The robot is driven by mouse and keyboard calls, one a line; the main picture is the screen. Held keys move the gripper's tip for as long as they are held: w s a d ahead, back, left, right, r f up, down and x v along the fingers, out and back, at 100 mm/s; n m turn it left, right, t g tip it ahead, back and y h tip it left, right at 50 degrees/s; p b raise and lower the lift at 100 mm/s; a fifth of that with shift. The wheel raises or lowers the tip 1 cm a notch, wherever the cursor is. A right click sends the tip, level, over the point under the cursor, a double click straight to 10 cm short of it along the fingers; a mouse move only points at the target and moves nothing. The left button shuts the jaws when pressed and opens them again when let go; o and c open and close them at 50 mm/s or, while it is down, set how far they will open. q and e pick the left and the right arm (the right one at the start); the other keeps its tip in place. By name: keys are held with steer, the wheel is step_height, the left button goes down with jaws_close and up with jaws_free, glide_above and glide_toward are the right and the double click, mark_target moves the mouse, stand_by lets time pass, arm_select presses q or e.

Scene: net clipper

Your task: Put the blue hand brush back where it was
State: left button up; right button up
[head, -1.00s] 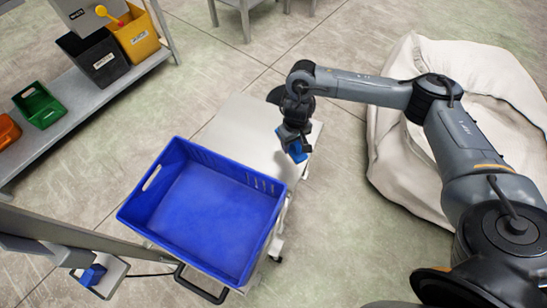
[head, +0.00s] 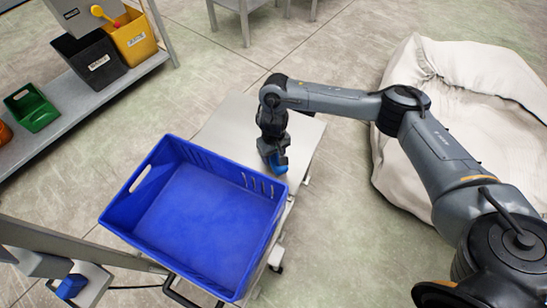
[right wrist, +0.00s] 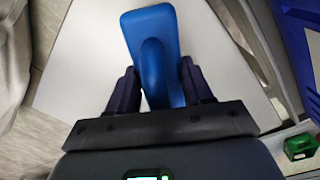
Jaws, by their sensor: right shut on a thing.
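The blue hand brush (head: 278,164) is in my right gripper (head: 272,152), just beyond the right rear corner of the blue crate in the head view. In the right wrist view the brush (right wrist: 152,50) stands between the two dark fingers (right wrist: 158,90), its flat blue body over the pale cart top (head: 228,122). I cannot tell whether it touches the cart top. The bristles are hidden. My left gripper is not in view.
An empty blue crate (head: 122,210) stands on the near part of the cart. A shelf (head: 92,98) at the left holds black, yellow and green bins. A large white sack (head: 470,75) lies at the right. The cart top behind the crate is clear.

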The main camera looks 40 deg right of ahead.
steer(key=shift+f, duration=0.15)
steer(key=o, duration=1.4)
steer(key=shift+r, duration=0.3)
step_height(320, 180, up, 10)
steer(key=p, duration=0.9)
steer(key=shift+r, duration=0.25)
steer(key=shift+r+p, duration=0.55)
steer(key=shift+r, duration=0.05)
